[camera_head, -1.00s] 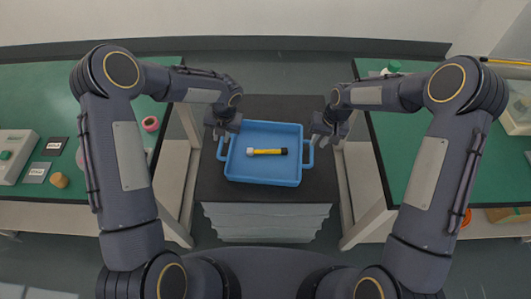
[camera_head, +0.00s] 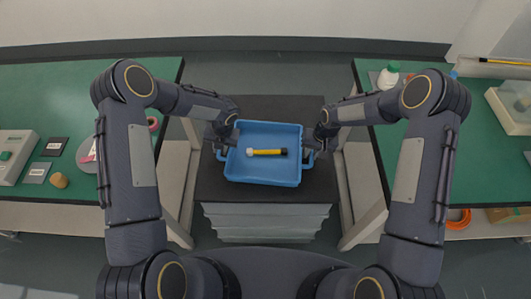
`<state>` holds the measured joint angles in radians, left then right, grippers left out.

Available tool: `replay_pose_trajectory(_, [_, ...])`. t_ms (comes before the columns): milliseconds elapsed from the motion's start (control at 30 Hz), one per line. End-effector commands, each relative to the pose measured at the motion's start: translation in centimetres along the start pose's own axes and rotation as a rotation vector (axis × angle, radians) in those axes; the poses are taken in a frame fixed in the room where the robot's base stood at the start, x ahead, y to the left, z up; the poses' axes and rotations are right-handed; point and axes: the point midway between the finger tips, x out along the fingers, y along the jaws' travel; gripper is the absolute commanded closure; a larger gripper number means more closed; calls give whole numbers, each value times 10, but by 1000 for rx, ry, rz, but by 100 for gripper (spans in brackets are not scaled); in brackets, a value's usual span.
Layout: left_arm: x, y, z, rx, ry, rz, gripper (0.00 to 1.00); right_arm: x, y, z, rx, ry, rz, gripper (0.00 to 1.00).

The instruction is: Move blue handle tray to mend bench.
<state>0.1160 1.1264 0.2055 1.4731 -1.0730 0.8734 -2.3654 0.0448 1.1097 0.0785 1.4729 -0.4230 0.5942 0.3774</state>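A blue tray (camera_head: 263,176) with a handle on each side sits on a dark stand (camera_head: 265,106) in the middle. A yellow and black cylinder with a white end (camera_head: 266,152) lies inside it. My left gripper (camera_head: 223,146) is at the tray's left handle, and my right gripper (camera_head: 317,146) is at its right handle. Both hands overlap the handles in the picture. The fingers are small and partly hidden, so I cannot tell whether they are closed on the handles. Which green bench is the mend bench is not clear from the picture.
A green-topped bench (camera_head: 40,90) stands at the left with small plates, a pink ring and a grey box. Another green-topped bench (camera_head: 465,165) stands at the right with a white bottle (camera_head: 388,76) and a clear box. Gaps separate the stand from both benches.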

Motion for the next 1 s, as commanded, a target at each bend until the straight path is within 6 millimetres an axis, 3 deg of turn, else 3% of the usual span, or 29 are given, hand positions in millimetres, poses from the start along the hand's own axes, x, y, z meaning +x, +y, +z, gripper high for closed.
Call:
replay_pose_trajectory(300, [2,0,0,-1,0,0,82,2,0,0,0,1,0,82])
replay_pose_trajectory(467, [2,0,0,-1,0,0,100,2,0,0,0,0,0,100])
replay_pose_trajectory(1000, [-6,2,0,-1,-1,0,100,-6,-1,0,-1,1,0,100])
